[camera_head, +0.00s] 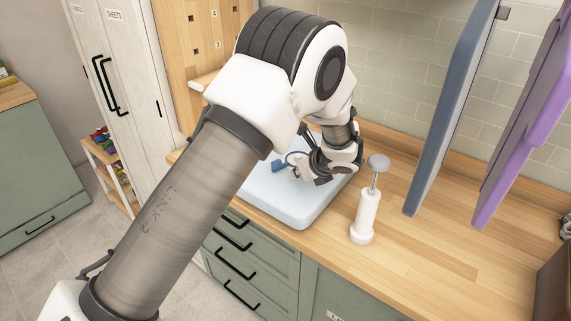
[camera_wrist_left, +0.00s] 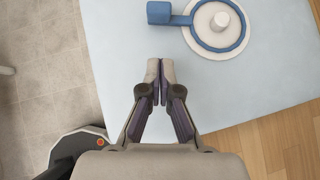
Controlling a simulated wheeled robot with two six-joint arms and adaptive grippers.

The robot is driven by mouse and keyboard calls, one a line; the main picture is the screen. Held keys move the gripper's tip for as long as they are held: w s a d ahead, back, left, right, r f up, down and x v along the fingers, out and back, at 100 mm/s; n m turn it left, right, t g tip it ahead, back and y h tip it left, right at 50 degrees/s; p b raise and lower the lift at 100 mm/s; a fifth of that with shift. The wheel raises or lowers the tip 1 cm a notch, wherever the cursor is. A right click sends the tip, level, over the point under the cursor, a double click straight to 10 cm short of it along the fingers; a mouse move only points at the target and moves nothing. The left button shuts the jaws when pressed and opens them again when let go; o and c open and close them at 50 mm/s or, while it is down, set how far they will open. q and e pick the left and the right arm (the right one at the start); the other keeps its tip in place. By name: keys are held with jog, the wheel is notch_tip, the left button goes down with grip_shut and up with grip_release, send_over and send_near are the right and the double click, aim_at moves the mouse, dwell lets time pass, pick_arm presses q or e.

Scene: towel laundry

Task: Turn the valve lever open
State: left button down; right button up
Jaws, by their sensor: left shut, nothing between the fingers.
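The valve shows in the left wrist view as a pale round body with a blue ring (camera_wrist_left: 246,45) around a white knob (camera_wrist_left: 220,21). A blue lever (camera_wrist_left: 160,13) with a square end sticks out from the ring to the left. In the head view the lever's blue end (camera_head: 279,166) shows beside my left gripper (camera_head: 296,172), which partly hides the valve. My left gripper (camera_wrist_left: 160,66) is shut and empty. In the wrist view its tips are below the lever's square end, apart from it in the picture. My right gripper is not in view.
The valve is on a pale blue pad (camera_head: 303,217) on the wooden counter (camera_head: 430,255). A white pump-like bottle (camera_head: 366,215) stands just right of the pad. Blue (camera_head: 450,110) and purple (camera_head: 515,150) towels hang at the right.

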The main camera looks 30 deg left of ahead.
aim_at(278, 168)
pick_arm(q)
jog(key=a, duration=0.1)
jog(key=a+p, duration=0.1)
jog(key=a, duration=0.1)
jog(key=w+a, duration=0.1)
jog(key=shift+w+a+f, duration=0.1)
jog(key=shift+a+f, duration=0.05)
jog(key=shift+f, duration=0.2)
jog(key=shift+w+a+f+p, duration=0.1)
jog(key=shift+w+a+p, duration=0.05)
jog(key=shift+a+p, duration=0.2)
